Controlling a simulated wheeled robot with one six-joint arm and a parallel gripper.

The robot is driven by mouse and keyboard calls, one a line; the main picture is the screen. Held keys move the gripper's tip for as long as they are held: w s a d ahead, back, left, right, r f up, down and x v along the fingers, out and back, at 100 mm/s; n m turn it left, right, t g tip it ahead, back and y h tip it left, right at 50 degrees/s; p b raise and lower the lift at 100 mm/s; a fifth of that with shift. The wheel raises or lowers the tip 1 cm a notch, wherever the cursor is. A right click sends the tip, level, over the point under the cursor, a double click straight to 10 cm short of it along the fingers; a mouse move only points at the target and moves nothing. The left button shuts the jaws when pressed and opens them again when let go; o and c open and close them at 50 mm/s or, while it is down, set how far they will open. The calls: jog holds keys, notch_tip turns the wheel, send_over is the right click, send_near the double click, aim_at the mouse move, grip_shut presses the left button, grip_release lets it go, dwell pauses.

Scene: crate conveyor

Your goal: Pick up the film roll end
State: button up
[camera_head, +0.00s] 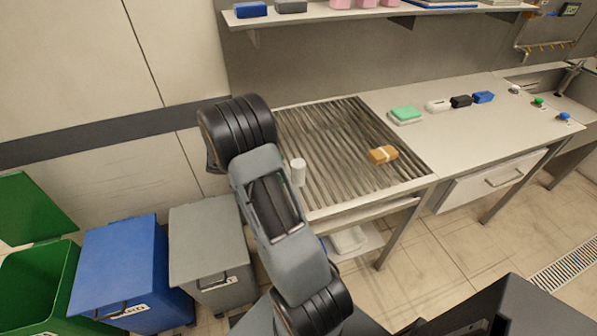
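A small white cylinder (298,173) stands upright on the left part of the roller conveyor (345,120), close to my arm in the picture. It looks like the film roll end, but it is too small to be sure. A tan packet with a pale band (383,154) lies on the rollers farther right. My arm rises from the bottom middle and bends at the conveyor's left edge. My gripper is not visible, so I cannot see its fingers or anything in them.
A bench (470,118) right of the conveyor holds a green sponge-like block (406,114) and several small items. Grey (212,245), blue (122,265) and green (35,285) bins stand at left. A shelf (330,15) hangs above. Floor at right is clear.

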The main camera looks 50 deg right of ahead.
aim_at(298, 169)
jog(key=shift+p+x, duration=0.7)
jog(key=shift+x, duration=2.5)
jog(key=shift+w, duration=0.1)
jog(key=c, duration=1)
